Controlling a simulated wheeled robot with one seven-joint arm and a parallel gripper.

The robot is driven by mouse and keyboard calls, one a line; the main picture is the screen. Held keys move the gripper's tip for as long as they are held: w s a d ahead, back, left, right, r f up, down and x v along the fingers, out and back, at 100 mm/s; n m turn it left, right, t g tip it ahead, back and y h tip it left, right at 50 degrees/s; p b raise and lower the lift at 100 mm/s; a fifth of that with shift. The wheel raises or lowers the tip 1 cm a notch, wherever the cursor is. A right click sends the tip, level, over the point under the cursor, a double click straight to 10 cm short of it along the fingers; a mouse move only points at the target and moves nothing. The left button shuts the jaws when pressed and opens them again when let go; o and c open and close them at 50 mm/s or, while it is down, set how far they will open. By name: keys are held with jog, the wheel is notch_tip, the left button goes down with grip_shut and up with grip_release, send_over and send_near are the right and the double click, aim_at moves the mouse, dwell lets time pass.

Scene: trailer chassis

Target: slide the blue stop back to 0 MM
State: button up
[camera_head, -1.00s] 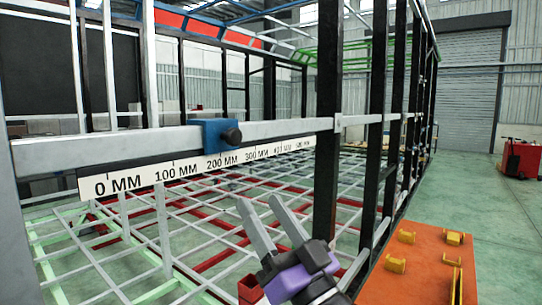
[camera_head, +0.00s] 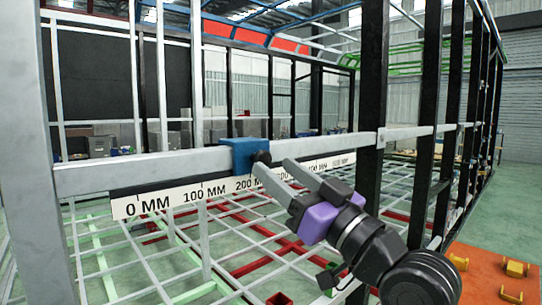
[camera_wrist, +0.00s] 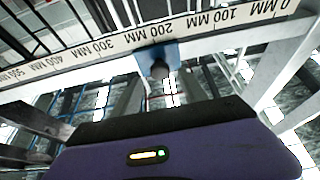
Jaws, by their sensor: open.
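The blue stop (camera_head: 242,154) sits on the grey horizontal rail (camera_head: 150,168), above the scale strip (camera_head: 175,197), near the 200 MM mark. It has a black knob (camera_head: 262,158) on its near face. My gripper (camera_head: 270,172) is open, with its two grey fingers reaching up and left to just beside the knob. In the wrist view the blue stop (camera_wrist: 158,58) and its dark knob (camera_wrist: 159,70) lie ahead, between the two fingers. The 0 MM mark (camera_head: 145,206) is at the left end of the strip. I cannot tell whether a finger touches the knob.
A black upright post (camera_head: 371,120) stands right of the stop, behind my gripper. A thick grey post (camera_head: 30,170) stands at the rail's left end. An orange table (camera_head: 495,272) with yellow brackets is at lower right. The rail left of the stop is clear.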

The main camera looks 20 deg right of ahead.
aim_at(266, 160)
jog(key=shift+p+x, duration=0.4)
jog(key=shift+x, duration=1.3)
grip_shut()
